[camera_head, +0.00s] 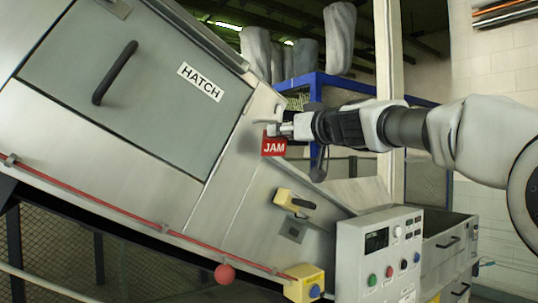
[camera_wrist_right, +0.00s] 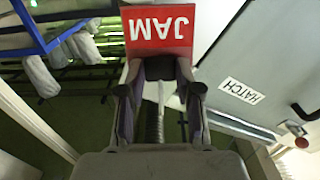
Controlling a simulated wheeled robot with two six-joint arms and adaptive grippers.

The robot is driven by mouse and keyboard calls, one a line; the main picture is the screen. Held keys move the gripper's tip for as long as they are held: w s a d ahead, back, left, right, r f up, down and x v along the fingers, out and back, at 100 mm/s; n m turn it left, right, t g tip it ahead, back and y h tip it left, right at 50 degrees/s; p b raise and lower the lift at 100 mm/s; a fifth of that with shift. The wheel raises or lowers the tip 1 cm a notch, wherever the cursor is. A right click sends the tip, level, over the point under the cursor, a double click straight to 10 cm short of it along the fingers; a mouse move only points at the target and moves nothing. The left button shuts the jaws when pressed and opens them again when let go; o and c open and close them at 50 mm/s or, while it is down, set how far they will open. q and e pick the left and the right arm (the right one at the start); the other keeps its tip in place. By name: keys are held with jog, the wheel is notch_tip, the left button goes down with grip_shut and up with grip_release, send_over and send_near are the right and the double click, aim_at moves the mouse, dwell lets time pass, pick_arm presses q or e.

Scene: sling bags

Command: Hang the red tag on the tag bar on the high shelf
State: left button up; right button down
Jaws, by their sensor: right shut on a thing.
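The red tag (camera_head: 274,147) with white JAM lettering hangs below the fingertips of my right gripper (camera_head: 280,130), in front of the sloping metal machine. In the right wrist view the tag (camera_wrist_right: 160,33) sits across the tips of my right gripper (camera_wrist_right: 158,70), which is shut on it. A small grey bar (camera_head: 265,121) shows just above the tag near the fingertips; I cannot tell whether it is the tag bar or whether the tag touches it. My left gripper is not in view.
The machine has a hatch door (camera_head: 130,75) with a black handle and a HATCH label (camera_head: 200,82). Grey sling bags (camera_head: 340,38) are behind, above a blue frame (camera_head: 340,85).

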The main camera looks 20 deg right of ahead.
jog(key=b+v, duration=0.1)
jog(key=v, duration=0.2)
jog(key=shift+s+d+b, duration=0.1)
jog(key=shift+s+b, duration=0.15)
jog(key=shift+b, duration=0.1)
jog(key=p+x, duration=0.4)
jog(key=x, duration=0.2)
jog(key=shift+r, duration=0.2)
jog(key=shift+w+f, duration=0.2)
jog(key=shift+w, duration=0.2)
jog(key=shift+s+r, duration=0.15)
jog(key=shift+s, duration=0.05)
